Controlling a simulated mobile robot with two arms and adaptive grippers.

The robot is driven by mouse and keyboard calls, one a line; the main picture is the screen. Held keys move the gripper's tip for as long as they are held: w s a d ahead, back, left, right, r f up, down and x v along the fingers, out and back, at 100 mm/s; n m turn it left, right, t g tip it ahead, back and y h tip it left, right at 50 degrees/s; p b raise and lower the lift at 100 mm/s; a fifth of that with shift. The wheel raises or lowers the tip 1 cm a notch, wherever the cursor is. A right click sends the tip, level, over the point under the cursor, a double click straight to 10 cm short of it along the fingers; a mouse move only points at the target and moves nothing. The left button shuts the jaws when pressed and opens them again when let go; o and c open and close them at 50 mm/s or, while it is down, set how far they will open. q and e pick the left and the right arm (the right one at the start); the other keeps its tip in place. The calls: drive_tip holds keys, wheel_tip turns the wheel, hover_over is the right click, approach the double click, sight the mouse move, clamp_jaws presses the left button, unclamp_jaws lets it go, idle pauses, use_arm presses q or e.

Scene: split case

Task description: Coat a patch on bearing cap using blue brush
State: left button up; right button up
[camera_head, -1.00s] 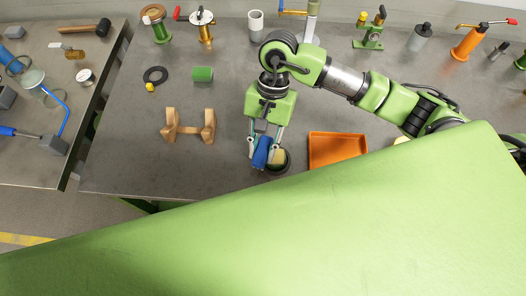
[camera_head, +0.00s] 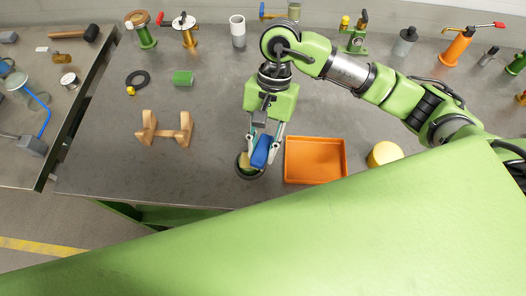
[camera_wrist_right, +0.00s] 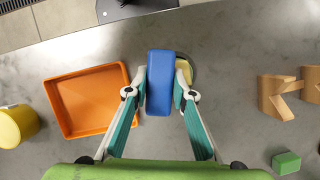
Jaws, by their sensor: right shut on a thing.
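My right gripper (camera_head: 265,144) is shut on the blue brush (camera_head: 262,151), which shows as a plain blue block. In the right wrist view the brush (camera_wrist_right: 159,83) sits between the two fingertips (camera_wrist_right: 160,93). It overlaps a round dark-rimmed dish (camera_head: 249,175) with pale yellow stuff inside, which is partly hidden behind the brush. I cannot tell whether the brush touches the dish. No part is clearly recognisable as the bearing cap; a small green block (camera_head: 182,78) lies at the back left of the gripper. My left gripper is not in view.
An orange tray (camera_head: 288,160) is close right of the gripper, with a yellow cylinder (camera_head: 385,154) beyond it. A wooden cradle (camera_head: 165,133) and a black ring (camera_head: 137,78) are to the left. Several tools stand along the back. Bare table lies left of the gripper.

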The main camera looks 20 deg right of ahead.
drive_tip(key=shift+a+r, duration=0.25)
drive_tip(key=shift+r, duration=0.7)
drive_tip(key=shift+d+r+p, duration=0.2)
drive_tip(key=shift+r+p, duration=0.4)
drive_tip(key=shift+r, duration=0.5)
drive_tip(key=shift+a+r, duration=0.1)
drive_tip(key=shift+r, duration=0.55)
